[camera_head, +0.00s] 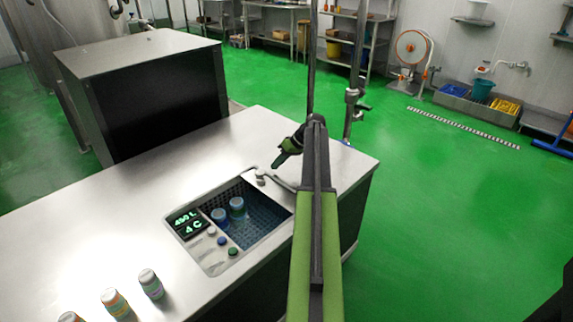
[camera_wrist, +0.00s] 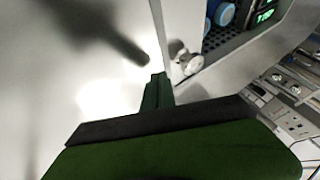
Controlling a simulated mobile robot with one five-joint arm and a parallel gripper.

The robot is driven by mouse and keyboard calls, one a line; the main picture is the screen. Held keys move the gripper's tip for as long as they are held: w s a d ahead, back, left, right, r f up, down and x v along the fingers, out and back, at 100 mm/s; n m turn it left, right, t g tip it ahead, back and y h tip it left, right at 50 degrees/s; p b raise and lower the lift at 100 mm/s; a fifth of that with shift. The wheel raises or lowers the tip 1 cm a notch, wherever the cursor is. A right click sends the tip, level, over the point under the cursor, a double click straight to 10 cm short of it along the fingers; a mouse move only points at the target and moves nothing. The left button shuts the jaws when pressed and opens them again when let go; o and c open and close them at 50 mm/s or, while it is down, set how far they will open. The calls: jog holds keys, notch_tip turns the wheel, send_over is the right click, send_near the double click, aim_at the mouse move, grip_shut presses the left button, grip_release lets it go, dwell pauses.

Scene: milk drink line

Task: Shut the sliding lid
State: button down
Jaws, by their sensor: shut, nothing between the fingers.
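The sliding lid stands open; its metal edge strip (camera_head: 284,185) runs along the back right side of the well, and its panel is hard to tell from the steel counter. A pale round knob (camera_head: 260,178) sits on that edge, and it also shows in the wrist view (camera_wrist: 186,63). The open well (camera_head: 262,222) has dark, perforated walls. My gripper (camera_head: 280,161) is shut and empty, pointing down just behind the knob. In the wrist view my green fingers (camera_wrist: 157,88) are together left of the knob, with a small gap between them.
Two blue-capped bottles (camera_head: 237,207) stand in the well, next to a display (camera_head: 188,223) and several buttons. Several bottles (camera_head: 151,284) stand on the counter (camera_head: 120,225) at the front left. The counter behind the well is clear.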

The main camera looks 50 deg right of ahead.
jog(key=shift+w+a+r, duration=0.15)
jog(key=shift+w+a, duration=0.05)
jog(key=shift+a, duration=0.5)
jog(key=shift+w+a+r, duration=0.1)
jog(key=shift+w+a, duration=0.05)
jog(key=shift+a, duration=0.55)
